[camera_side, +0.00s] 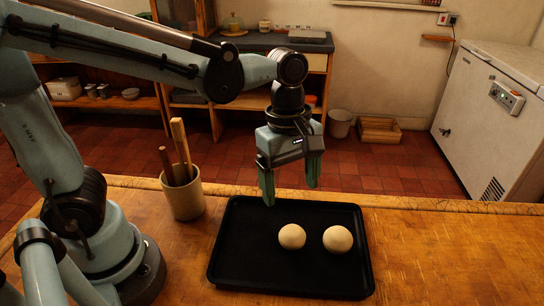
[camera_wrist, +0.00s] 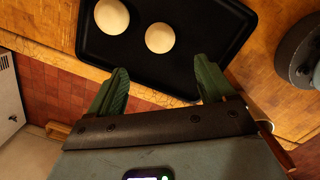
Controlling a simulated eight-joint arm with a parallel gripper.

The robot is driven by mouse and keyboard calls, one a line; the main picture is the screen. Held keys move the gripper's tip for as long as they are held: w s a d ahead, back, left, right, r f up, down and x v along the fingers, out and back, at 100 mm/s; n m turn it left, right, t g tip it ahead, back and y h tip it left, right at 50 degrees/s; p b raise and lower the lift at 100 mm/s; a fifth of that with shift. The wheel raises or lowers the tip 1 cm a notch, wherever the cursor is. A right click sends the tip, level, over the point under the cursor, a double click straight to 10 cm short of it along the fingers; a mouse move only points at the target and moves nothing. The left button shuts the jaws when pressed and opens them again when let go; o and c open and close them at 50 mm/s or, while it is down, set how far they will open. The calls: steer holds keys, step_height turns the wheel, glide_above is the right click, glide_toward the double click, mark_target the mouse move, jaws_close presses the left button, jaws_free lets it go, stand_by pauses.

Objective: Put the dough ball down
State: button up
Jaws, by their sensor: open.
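Two pale dough balls rest apart on a black tray (camera_side: 240,270). The left dough ball (camera_side: 292,237) sits near the tray's middle, and the right dough ball (camera_side: 338,239) sits beside it, nearer the right edge. My gripper (camera_side: 290,186) is open and empty above the tray's far edge, fingers pointing down. In the wrist view my green fingers (camera_wrist: 160,88) are spread wide with nothing between them. There the dough balls show beyond the fingertips, one at the middle (camera_wrist: 160,38) and one at the upper left (camera_wrist: 112,16).
A crock (camera_side: 186,199) with wooden utensils stands left of the tray, close to my arm. The wooden table (camera_side: 450,255) is clear to the right of the tray. A white chest freezer (camera_side: 490,115) and pine shelving (camera_side: 165,95) stand behind, across the tiled floor.

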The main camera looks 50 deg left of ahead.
steer(key=s+a+r+m+t+y, duration=0.1)
steer(key=a+m+t, duration=0.6)
steer(key=a+m, duration=0.4)
steer(key=shift+s+a+m, duration=0.2)
steer(key=shift+m, duration=2.3)
steer(key=shift+o, duration=0.3)
